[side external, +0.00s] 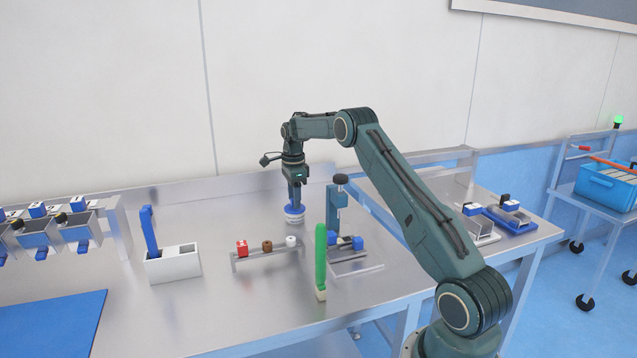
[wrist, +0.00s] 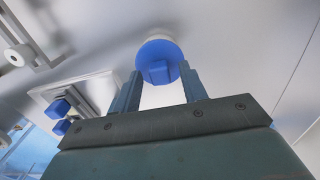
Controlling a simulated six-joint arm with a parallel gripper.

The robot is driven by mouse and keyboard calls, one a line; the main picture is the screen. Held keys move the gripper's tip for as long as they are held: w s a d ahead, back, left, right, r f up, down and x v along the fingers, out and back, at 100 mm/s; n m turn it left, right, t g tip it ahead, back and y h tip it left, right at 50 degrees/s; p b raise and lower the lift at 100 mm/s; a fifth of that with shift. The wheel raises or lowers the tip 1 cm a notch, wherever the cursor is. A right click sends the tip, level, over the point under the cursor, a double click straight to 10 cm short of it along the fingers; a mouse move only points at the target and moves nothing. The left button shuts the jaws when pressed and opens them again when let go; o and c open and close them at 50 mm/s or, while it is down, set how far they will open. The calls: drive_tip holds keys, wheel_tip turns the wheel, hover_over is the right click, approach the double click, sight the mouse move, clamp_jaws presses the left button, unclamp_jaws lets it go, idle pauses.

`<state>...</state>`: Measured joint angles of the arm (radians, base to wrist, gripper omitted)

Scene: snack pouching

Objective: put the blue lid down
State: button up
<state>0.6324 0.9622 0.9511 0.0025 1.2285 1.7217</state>
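The blue lid (wrist: 174,50) is a round disc with a square blue knob in its middle. My gripper (wrist: 160,68) points down over the lid. Its two fingers stand apart on either side of the knob, with gaps visible between them and the knob. The gripper (side external: 294,202) hides part of the lid in the side view.
In front stands a low rack (side external: 268,252) with small red, brown and white pieces. A blue-green post (side external: 337,212) and a green upright piece (side external: 321,258) stand to the right. A white holder (side external: 173,265) with a blue handle is left.

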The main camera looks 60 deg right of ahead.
drive_tip(key=shift+r, duration=0.1)
wheel_tip(320, 180, up, 12)
idle(0.9)
drive_tip(key=shift+r, duration=0.1)
drive_tip(key=shift+a+r, duration=0.1)
idle(0.4)
